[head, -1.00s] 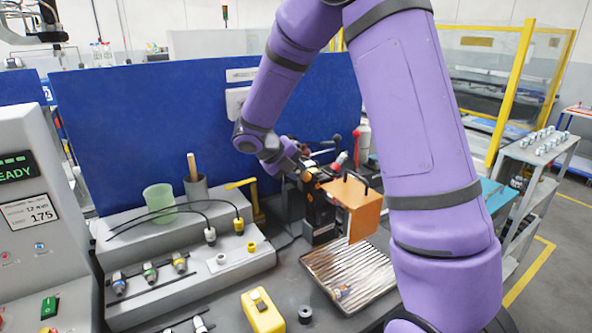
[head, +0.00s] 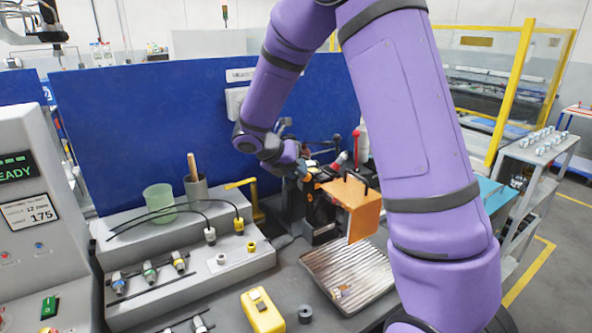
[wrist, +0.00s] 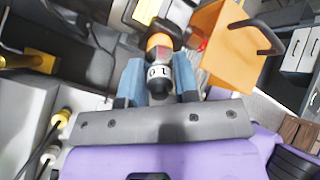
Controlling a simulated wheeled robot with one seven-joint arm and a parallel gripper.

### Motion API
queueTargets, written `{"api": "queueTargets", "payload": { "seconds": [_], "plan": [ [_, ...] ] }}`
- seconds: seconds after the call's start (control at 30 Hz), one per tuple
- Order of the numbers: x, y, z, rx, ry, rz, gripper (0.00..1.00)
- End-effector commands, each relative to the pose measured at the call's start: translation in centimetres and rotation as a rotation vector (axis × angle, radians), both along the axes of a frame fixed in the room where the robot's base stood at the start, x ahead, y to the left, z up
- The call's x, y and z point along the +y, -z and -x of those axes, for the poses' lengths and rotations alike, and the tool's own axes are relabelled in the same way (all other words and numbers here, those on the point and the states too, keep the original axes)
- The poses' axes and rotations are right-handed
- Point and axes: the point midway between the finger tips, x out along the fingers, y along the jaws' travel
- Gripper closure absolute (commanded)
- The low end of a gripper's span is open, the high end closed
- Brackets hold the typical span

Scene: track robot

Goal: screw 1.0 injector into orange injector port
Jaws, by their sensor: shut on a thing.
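In the wrist view my gripper (wrist: 159,84) is shut on the injector (wrist: 159,74), which has a pale band with dark digits and a black end. The fingers stand on either side of it. Right beyond its far end is the orange port (wrist: 158,43), in line with the injector. The two look in contact, but I cannot tell how far the injector is in. In the head view my gripper (head: 306,170) is at the top of the dark fixture (head: 322,214), and the injector there is mostly hidden.
An orange plate with a black handle (head: 356,208) stands just right of the fixture. A ribbed metal tray (head: 345,272) lies in front. Several other injectors (head: 150,272) rest on the grey stepped rack (head: 225,268) at left.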

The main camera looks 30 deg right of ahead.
Motion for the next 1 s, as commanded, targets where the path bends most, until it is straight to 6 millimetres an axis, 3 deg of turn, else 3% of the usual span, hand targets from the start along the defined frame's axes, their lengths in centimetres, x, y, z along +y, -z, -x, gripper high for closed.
{"api": "queueTargets", "payload": {
  "seconds": [0.6,1.0],
  "plan": [
    [-0.02,0.03,0.01,-0.493,0.493,0.002,1.00],
    [-0.03,0.03,0.00,-0.534,0.534,0.002,1.00]
  ]
}}
